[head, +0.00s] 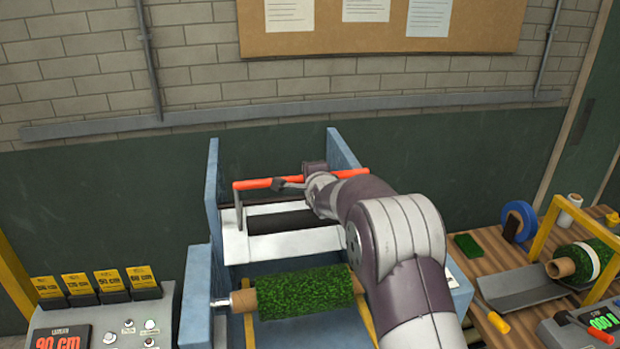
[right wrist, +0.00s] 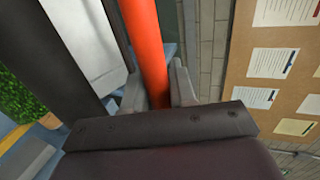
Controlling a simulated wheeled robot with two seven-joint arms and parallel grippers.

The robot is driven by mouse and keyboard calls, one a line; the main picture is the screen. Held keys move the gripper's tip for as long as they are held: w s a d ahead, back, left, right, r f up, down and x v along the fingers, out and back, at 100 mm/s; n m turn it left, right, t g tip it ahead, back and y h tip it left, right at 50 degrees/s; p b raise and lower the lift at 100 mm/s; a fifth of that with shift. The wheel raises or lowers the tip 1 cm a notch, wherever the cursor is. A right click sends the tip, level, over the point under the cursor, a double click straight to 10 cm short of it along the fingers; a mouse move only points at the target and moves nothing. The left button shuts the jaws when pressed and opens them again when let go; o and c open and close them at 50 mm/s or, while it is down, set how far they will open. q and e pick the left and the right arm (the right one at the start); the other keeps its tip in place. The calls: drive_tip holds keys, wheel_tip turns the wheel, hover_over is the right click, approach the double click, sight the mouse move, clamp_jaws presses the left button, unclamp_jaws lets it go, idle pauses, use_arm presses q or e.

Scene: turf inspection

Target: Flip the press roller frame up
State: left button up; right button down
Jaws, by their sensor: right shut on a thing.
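The press roller frame (head: 290,240) is a white frame with a dark roller (head: 277,222), set between the blue side walls of the machine. An orange handle bar (head: 256,184) runs across above it. My right gripper (head: 288,184) is shut on the orange bar near its middle. In the right wrist view the bar (right wrist: 147,45) passes between the two grey fingers (right wrist: 158,92). The frame's right end is hidden behind my right arm. My left gripper is out of view.
A green turf roll (head: 305,292) on a brown core lies in the blue machine (head: 196,290) below the frame. A control panel (head: 110,325) stands at left. A wooden table (head: 488,265) with a second turf roll (head: 585,258) stands at right. A wall is behind.

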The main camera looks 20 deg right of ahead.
drive_tip(key=c, duration=1)
unclamp_jaws()
drive_tip(key=shift+f, duration=0.1)
drive_tip(key=shift+c, duration=0.2)
drive_tip(key=shift+w, duration=0.1)
drive_tip(key=b+v, duration=0.5)
drive_tip(key=v, duration=0.7)
drive_tip(key=shift+s, duration=0.3)
